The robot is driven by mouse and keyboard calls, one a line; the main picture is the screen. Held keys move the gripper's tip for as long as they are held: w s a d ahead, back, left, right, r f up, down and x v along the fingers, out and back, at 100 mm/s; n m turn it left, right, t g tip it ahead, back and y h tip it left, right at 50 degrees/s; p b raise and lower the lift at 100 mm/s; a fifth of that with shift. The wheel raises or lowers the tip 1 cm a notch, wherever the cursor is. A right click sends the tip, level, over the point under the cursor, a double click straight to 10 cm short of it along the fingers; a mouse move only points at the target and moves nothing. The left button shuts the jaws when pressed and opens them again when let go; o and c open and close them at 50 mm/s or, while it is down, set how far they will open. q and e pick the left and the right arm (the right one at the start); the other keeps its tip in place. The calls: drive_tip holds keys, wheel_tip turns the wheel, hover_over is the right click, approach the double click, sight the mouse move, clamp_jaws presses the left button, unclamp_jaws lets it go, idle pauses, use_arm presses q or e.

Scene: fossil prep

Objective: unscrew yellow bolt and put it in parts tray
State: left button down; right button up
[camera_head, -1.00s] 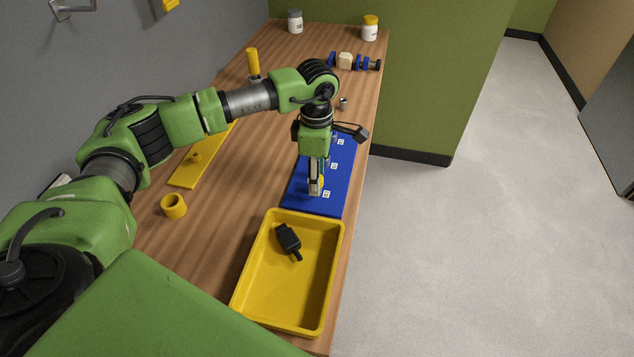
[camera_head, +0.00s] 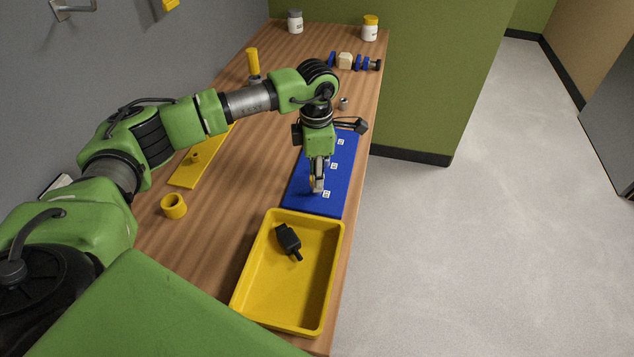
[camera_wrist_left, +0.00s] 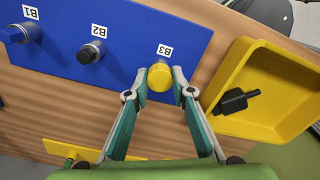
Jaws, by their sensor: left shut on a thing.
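The yellow bolt (camera_wrist_left: 159,77) stands at the B3 label on a blue board (camera_wrist_left: 125,60). My left gripper (camera_wrist_left: 161,80) has its two fingertips on opposite sides of the bolt's round head and is shut on it. In the head view my left gripper (camera_head: 317,187) points down at the near end of the blue board (camera_head: 303,193), where its fingers mostly hide the bolt. The yellow parts tray (camera_head: 254,259) lies just nearer than the board. It also shows at the right in the wrist view (camera_wrist_left: 225,80). My right gripper is not in view.
A black part (camera_head: 288,240) lies in the tray, with bare floor around it. Grey bolts stand at B2 (camera_wrist_left: 90,52) and B1 (camera_wrist_left: 20,33). A yellow ring (camera_head: 173,206) and a yellow plate (camera_head: 190,172) lie left of the board.

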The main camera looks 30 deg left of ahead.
use_arm(q)
drive_tip(key=n, duration=0.6)
drive_tip(key=shift+n, duration=0.4)
drive_tip(key=shift+r, duration=0.3)
drive_tip(key=shift+r+p, duration=0.3)
drive_tip(key=shift+r, duration=0.15)
drive_tip(key=shift+r+p, duration=1.1)
drive_tip(key=shift+r, duration=0.9)
